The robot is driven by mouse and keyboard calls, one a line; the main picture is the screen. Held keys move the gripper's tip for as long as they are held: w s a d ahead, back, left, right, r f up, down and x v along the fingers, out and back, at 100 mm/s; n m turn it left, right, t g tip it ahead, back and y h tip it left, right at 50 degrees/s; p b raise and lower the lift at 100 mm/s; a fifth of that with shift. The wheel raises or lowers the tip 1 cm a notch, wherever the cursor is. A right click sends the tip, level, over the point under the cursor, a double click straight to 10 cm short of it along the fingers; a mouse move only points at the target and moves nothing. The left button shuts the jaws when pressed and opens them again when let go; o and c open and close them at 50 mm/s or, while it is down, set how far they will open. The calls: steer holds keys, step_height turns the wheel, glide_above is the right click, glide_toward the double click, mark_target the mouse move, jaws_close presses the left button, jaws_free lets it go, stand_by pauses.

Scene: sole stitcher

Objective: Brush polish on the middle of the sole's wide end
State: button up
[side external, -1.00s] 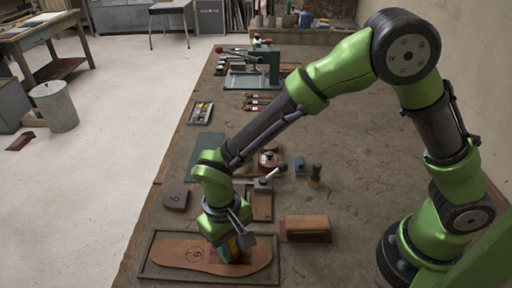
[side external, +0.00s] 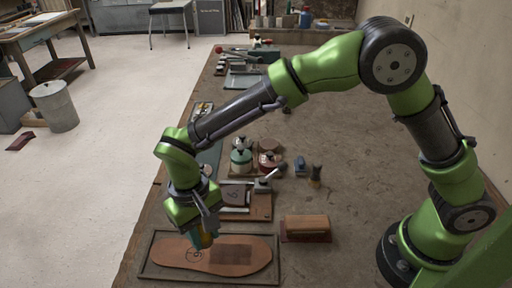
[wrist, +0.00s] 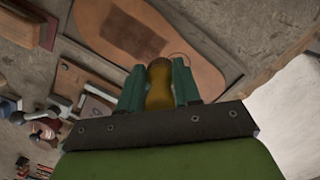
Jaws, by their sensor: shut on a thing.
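The tan leather sole (side external: 170,251) lies flat in a dark shallow tray (side external: 146,270) at the front of the bench. A circled mark (side external: 194,255) is on its left half and a dark rectangular patch (side external: 232,255) on its right half. In the wrist view the sole (wrist: 190,78) runs up and left from my fingers, with the dark patch (wrist: 130,36) farther off. My gripper (side external: 205,236) is shut on an amber-handled brush (wrist: 159,86), above the sole near the circled mark. The brush's tip is hidden, so I cannot tell whether it touches the sole.
A wooden block (side external: 306,226) on a dark red base stands right of the tray. Behind are a wooden stand (side external: 262,207), jars (side external: 241,157), a blue item (side external: 300,165) and a dark brush (side external: 316,175). The bench's right side is mostly clear.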

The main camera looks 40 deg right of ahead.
steer(key=shift+r, duration=1.85)
